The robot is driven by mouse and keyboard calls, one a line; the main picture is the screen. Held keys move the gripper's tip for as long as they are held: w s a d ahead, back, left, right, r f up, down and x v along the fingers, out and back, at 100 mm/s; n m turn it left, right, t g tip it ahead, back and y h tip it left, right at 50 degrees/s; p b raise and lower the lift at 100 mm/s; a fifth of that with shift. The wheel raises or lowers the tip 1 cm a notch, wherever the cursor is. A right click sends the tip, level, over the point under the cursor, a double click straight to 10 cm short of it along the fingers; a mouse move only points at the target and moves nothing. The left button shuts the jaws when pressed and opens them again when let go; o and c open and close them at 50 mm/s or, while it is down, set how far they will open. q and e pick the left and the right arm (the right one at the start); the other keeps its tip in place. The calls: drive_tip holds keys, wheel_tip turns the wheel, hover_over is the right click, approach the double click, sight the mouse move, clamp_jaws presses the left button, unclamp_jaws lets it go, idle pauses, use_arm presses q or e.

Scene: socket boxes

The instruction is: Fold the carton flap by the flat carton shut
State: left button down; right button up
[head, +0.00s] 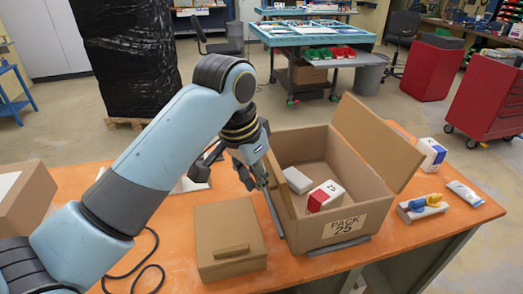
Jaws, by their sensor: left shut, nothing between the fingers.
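The open brown carton marked PACK 25 (343,226) stands on the orange table. Its large right flap (376,143) stands up and leans outward. A narrower panel (281,183) rises at its left side, partly hidden by my gripper. Inside lie a white box (298,180) and a red-and-white box (327,196). The flat carton (229,241), low and closed with a raised strip on top, lies left of the open carton. My left gripper (262,182) is shut and empty, beside the open carton's left panel; I cannot tell whether they touch. My right gripper is out of view.
A blue-and-yellow item on a small box (423,208), a white-and-blue box (432,154) and a tube (464,193) sit at the table's right. Another brown carton (24,200) stands at the left edge. A black cable lies at the front left.

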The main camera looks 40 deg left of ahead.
use_arm(q)
drive_tip(key=w+d, duration=0.6)
drive_tip(key=w, duration=0.2)
drive_tip(key=shift+d, duration=0.35)
idle(0.4)
drive_tip(key=shift+r, duration=0.1)
wheel_tip(320, 180, up, 9)
drive_tip(key=shift+p, duration=0.35)
idle(0.6)
